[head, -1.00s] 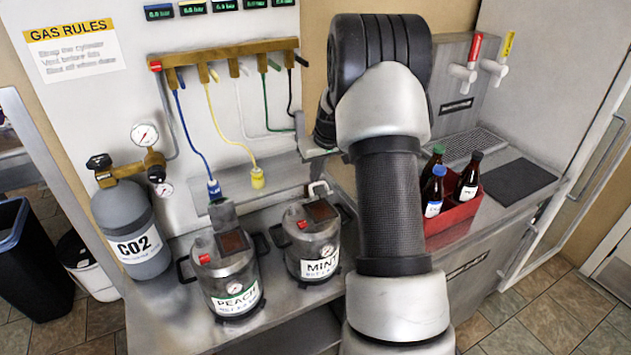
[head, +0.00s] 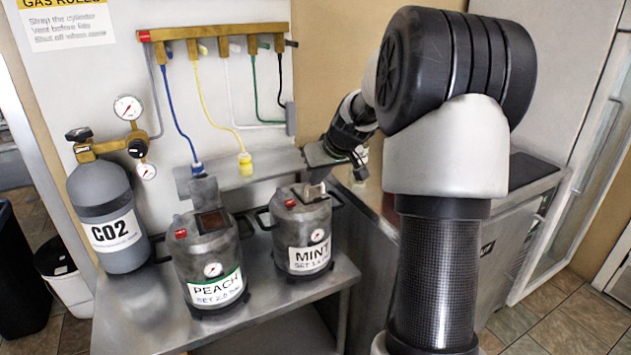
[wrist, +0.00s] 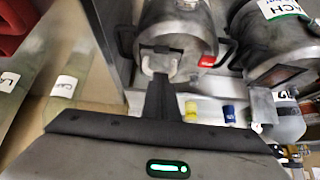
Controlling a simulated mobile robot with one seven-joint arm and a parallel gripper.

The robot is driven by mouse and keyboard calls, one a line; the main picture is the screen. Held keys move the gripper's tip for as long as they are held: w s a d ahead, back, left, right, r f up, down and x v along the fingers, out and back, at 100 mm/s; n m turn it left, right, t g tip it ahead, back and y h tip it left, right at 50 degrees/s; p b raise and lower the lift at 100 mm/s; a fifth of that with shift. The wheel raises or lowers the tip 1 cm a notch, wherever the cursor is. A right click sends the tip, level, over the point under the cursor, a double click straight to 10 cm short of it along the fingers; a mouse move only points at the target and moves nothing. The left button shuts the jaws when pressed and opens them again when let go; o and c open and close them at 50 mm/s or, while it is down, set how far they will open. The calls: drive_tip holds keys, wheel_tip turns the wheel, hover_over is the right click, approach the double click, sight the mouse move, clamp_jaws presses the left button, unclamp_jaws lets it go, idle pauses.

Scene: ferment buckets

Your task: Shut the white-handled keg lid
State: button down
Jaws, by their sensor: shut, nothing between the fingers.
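The MINT keg (head: 303,235) stands on the steel bench, right of the PEACH keg (head: 207,262). A pale white handle (head: 316,191) shows on top of the MINT keg, by its dark hatch. In the wrist view the white handle (wrist: 161,63) lies right at the tips of my gripper (wrist: 158,76), which is shut and empty. The fingers touch or nearly touch the handle. In the head view my gripper (head: 318,176) points down over the MINT keg's top. My fingers hide part of the lid, so I cannot tell its exact angle.
The PEACH keg has a grey plate (head: 204,191) standing up behind its hatch. A CO2 cylinder (head: 108,228) stands at the left. Blue and yellow hoses (head: 206,110) hang from the manifold behind the kegs. The bench front (head: 256,300) is clear.

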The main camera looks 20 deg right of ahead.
drive_tip(key=shift+s+f+b, duration=0.3)
drive_tip(key=shift+s+f, duration=0.05)
drive_tip(key=shift+f, duration=0.1)
idle(0.3)
